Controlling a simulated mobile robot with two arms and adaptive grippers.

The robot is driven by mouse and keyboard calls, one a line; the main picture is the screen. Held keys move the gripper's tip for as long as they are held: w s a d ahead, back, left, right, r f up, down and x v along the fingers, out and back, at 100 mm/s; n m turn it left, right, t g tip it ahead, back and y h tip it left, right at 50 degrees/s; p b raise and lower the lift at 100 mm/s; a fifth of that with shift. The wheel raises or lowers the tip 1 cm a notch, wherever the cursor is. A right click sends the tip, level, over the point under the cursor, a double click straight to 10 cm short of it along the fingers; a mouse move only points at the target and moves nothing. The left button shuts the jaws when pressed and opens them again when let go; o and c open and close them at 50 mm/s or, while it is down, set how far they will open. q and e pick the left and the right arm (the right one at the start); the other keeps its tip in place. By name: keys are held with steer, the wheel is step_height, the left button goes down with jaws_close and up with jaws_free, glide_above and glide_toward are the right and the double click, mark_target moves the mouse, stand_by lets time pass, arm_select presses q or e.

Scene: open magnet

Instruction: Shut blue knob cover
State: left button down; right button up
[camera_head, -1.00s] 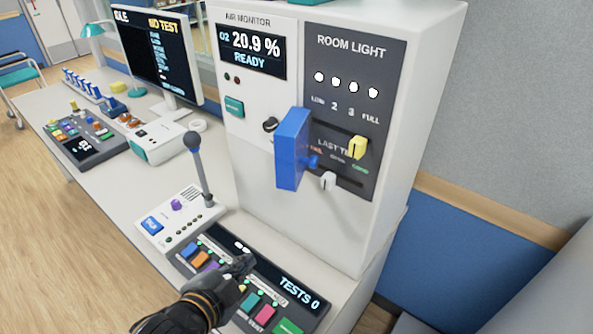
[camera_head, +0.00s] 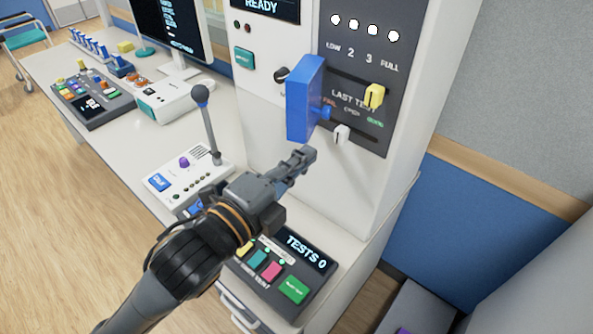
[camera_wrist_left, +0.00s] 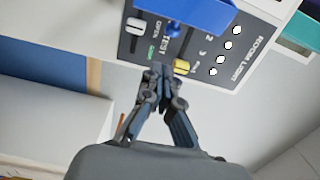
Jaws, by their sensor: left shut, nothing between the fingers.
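The blue knob cover (camera_head: 304,100) stands out from the front of the white cabinet like an open door, at the left edge of the dark panel. A small blue knob (camera_head: 326,112) shows at its right side. In the left wrist view the blue cover (camera_wrist_left: 200,14) is at the top, with the blue knob (camera_wrist_left: 173,28) just below it. My left gripper (camera_head: 308,156) is shut and empty, below the cover and apart from it in the head view. In the left wrist view its fingertips (camera_wrist_left: 160,70) point toward the dark panel. My right gripper is not in view.
The dark panel (camera_head: 350,70) also carries a yellow slider (camera_head: 374,96) and a white slider (camera_head: 342,135). A lever with a grey ball (camera_head: 200,95) stands left of my gripper. A button console (camera_head: 290,262) lies below my arm.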

mark_target(315, 100)
arm_select(q)
steer(key=p+x, duration=0.2)
steer(key=x, duration=0.6)
steer(key=a, duration=0.2)
steer(key=a+p, duration=0.1)
steer(key=shift+w+a, duration=0.4)
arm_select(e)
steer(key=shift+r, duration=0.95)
arm_select(q)
steer(key=shift+d, duration=0.1)
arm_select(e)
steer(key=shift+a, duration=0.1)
